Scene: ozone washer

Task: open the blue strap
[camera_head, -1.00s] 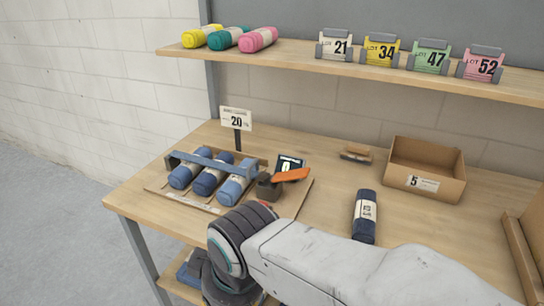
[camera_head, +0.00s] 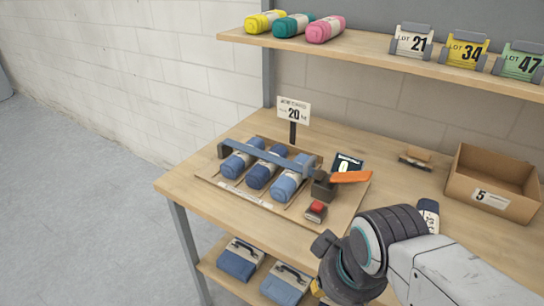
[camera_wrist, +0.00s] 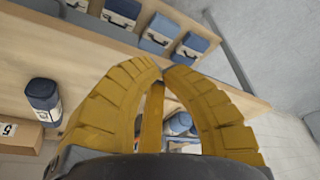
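The blue strap (camera_head: 262,158) is a rigid-looking bar spanning three blue rolls (camera_head: 265,168) on a flat board (camera_head: 228,191). Its right end meets a dark block (camera_head: 324,187) with an orange lever (camera_head: 351,177) sticking out to the right. The strap lies across the rolls. My gripper's yellow fingers arch together in the wrist view (camera_wrist: 163,70), tips close to meeting, with nothing seen held. In the head view only a bit of yellow shows under my wrist, right of and nearer than the strap, apart from it. Blue rolls show partly behind the fingers in the wrist view (camera_wrist: 180,122).
A red button block (camera_head: 316,211) sits at the board's front right. A "20" sign (camera_head: 293,112) stands behind. A cardboard box (camera_head: 492,183) and a labelled dark blue roll (camera_head: 428,213) are to the right. A shelf (camera_head: 385,52) overhangs the back.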

